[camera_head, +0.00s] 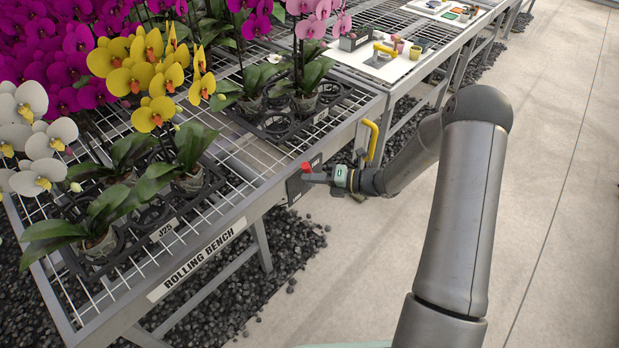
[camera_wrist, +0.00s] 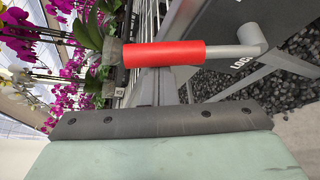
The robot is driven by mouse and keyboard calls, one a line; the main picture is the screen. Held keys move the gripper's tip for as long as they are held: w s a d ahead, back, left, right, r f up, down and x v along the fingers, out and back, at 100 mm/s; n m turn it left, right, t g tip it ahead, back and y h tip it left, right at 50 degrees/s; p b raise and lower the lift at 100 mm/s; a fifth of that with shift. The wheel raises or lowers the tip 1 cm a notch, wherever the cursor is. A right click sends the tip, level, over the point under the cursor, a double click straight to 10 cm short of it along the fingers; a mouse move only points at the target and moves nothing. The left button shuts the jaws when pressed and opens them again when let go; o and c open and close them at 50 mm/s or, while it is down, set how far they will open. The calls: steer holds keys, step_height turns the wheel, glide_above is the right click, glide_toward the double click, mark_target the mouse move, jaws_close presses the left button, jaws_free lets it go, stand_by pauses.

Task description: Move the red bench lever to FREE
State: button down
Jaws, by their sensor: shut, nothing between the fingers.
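The red bench lever (camera_head: 306,167) is on the front side of the rolling bench, near its far corner. In the wrist view its red grip (camera_wrist: 165,52) lies sideways across the upper middle, with a grey arm running right to a round pivot. A dark plate (camera_wrist: 213,18) is behind it, and a partly cut-off label reading "LOC" shows below the pivot. My gripper (camera_head: 318,179) is shut and empty at the lever.
The rolling bench (camera_head: 200,257) carries potted orchids in black trays (camera_head: 150,225). A yellow handle (camera_head: 371,140) stands at the bench end, close to my wrist. A further bench (camera_head: 400,72) holds small items. The concrete aisle (camera_head: 560,170) on the right is clear.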

stand_by(0.3)
steer(key=s+d, duration=0.6)
steer(key=d, duration=0.1)
steer(key=shift+d+b, duration=0.2)
steer(key=shift+b, duration=0.1)
steer(key=shift+r, duration=0.1)
stand_by(0.4)
